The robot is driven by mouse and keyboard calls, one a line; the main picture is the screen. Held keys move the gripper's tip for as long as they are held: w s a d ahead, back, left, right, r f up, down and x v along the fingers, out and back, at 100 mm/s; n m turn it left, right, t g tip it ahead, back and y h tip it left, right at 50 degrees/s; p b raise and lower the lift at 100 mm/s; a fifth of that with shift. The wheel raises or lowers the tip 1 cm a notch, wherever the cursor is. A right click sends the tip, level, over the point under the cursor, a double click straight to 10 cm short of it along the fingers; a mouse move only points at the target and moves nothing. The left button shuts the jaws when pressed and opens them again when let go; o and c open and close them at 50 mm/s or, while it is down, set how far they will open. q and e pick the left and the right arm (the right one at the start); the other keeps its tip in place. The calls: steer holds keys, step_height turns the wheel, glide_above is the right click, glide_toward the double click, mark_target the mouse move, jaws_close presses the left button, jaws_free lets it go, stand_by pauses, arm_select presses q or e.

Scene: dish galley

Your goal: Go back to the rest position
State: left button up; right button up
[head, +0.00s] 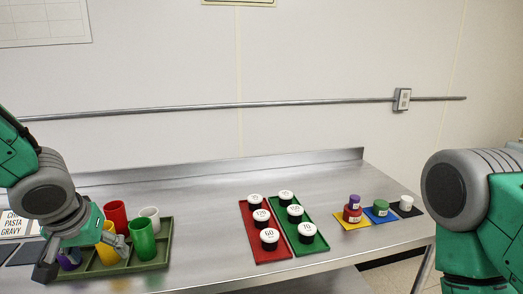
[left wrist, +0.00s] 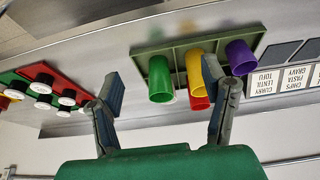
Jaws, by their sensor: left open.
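My left gripper (head: 84,258) is open at the left of the head view, over the near left part of a dark green tray (head: 162,264). In the left wrist view its spread fingers (left wrist: 170,88) have nothing gripped between them. On the tray stand a red cup (head: 116,211), a white cup (head: 151,213), a yellow cup (head: 107,241), a green cup (head: 143,241) and a purple cup (head: 69,262), partly hidden by the gripper. My right arm shows at the right edge; its gripper is out of view.
A red mat (head: 246,218) and a green mat (head: 316,247) hold several white-lidded jars. Yellow, blue and black squares with small pieces lie farther right. A label card (head: 10,226) lies at far left. The steel counter (head: 200,205) is bare between tray and mats.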

arm_select(q)
steer(key=s+d+f+m+g+h+b, duration=0.1)
steer(key=s+d+f+b, duration=0.3)
steer(key=f, duration=0.7)
steer(key=s+d+f+m+g+h, duration=0.1)
steer(key=s+f+g, duration=0.1)
steer(key=s+f, duration=0.7)
steer(key=s+a+f+m+y+b, duration=0.1)
steer(key=s+a+f+b, duration=0.1)
steer(key=s+f, duration=1.1)
step_height(320, 180, down, 4)
steer(key=shift+s+a+f+g+b, duration=0.25)
steer(key=shift+s+g+b, duration=0.15)
steer(key=shift+b, duration=0.3)
arm_select(e)
step_height(320, 180, down, 7)
steer(key=shift+s+f, duration=0.2)
steer(key=shift+s, duration=0.05)
